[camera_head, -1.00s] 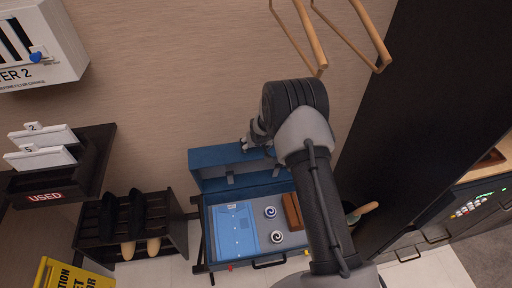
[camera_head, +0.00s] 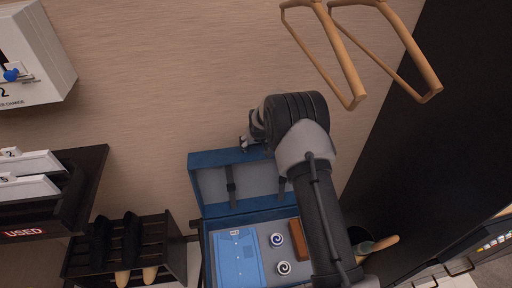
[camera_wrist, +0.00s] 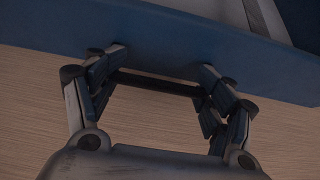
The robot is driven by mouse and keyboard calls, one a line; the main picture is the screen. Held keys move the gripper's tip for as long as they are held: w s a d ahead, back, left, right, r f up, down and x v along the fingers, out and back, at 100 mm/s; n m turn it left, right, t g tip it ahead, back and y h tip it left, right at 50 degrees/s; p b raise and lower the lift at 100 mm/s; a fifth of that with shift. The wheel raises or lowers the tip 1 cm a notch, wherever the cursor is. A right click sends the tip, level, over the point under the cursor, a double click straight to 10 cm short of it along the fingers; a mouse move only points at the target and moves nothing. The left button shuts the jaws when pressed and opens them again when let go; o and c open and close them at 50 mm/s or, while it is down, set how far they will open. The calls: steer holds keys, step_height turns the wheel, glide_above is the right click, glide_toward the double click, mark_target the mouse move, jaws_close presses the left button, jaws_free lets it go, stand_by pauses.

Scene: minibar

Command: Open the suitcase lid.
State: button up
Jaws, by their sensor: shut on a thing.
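The blue suitcase (camera_head: 206,243) is open in the lower middle of the head view. Its lid (camera_head: 208,188) stands raised at the back, with its grey inside and dark straps facing the camera. A folded blue shirt, two round rolled items and a brown item lie inside. My gripper (camera_head: 246,144) is at the lid's top edge, partly hidden by my arm. In the wrist view, the gripper (camera_wrist: 165,64) has its fingertips against the blue lid (camera_wrist: 190,35) and is shut on it, with the fingers spaced apart.
A shoe rack (camera_head: 130,252) with shoes stands left of the suitcase. A dark shelf marked USED (camera_head: 50,222) is on the left. Wooden hangers (camera_head: 352,80) hang above right. A dark cabinet panel (camera_head: 440,150) fills the right. The wall (camera_head: 180,80) is behind the lid.

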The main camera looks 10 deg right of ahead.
steer(key=shift+w+r, duration=0.2)
steer(key=shift+w, duration=0.1)
steer(key=o, duration=1.6)
steer(key=shift+s+f, duration=0.1)
steer(key=shift+s, duration=0.05)
steer(key=v, duration=1.2)
steer(key=shift+s, duration=0.1)
